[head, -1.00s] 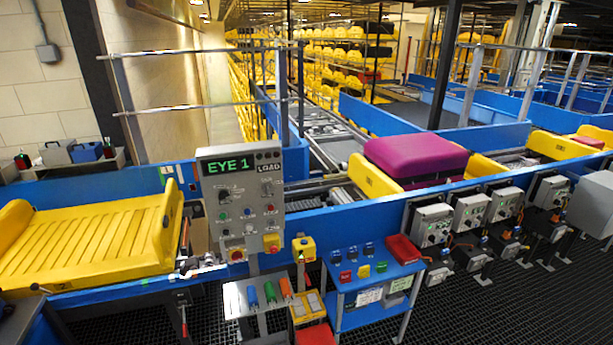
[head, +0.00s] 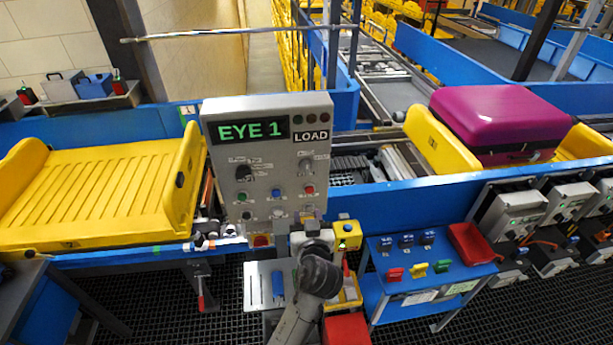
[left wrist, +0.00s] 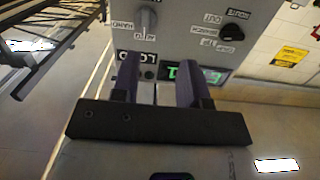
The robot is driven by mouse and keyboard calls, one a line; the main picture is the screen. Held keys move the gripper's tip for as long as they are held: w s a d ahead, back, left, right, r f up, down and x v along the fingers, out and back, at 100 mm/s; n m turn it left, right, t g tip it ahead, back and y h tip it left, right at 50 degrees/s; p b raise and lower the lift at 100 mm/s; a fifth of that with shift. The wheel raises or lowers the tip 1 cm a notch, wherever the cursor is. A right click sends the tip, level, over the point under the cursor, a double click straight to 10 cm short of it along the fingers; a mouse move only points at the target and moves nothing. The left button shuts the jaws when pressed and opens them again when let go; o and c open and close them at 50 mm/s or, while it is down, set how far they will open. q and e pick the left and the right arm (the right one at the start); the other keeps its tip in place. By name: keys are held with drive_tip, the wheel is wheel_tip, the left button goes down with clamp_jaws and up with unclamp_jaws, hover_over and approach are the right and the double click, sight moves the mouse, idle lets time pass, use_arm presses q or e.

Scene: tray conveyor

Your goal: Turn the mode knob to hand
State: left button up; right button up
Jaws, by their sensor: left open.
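The grey control panel (head: 268,203) carries a green EYE 1 display and a LOAD sign. The mode knob (head: 306,167), a light grey lever, sits under the LOAD sign. In the left wrist view the panel is upside down, and the mode knob (left wrist: 148,20) shows beside HAND and AUTO labels. Which label it points at is unclear. A black route knob (left wrist: 230,32) sits beside it. My left gripper (head: 311,222) is in front of the panel's lower edge, below the mode knob. In the wrist view my left gripper (left wrist: 157,60) has its fingers spread and empty, apart from the knob.
Small buttons (head: 278,193) lie on the panel below the knobs. A yellow tray (head: 90,195) is at left, and a purple suitcase (head: 495,115) rests on the conveyor at right. A blue cart (head: 425,290) stands at lower right. Space before the panel's upper part looks clear.

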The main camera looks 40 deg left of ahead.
sight(307, 167)
use_arm(q)
drive_tip(key=shift+t+y, duration=0.4)
drive_tip(key=shift+y, duration=0.1)
drive_tip(key=w+a+r+p, duration=0.1)
drive_tip(key=w+a, duration=0.2)
drive_tip(key=w+a+r+p, duration=0.1)
drive_tip(key=w+a+p, duration=0.1)
drive_tip(key=w, duration=0.2)
drive_tip(key=w+a+p, duration=0.1)
drive_tip(key=w+a, duration=0.2)
drive_tip(key=w, duration=0.1)
drive_tip(key=shift+w+a+r, duration=0.25)
drive_tip(key=shift+a+r, duration=0.1)
drive_tip(key=shift+r, duration=0.05)
drive_tip(key=shift+w+a+f+p, duration=0.1)
drive_tip(key=shift+w+a+p, duration=0.3)
drive_tip(key=shift+a, duration=0.1)
clamp_jaws()
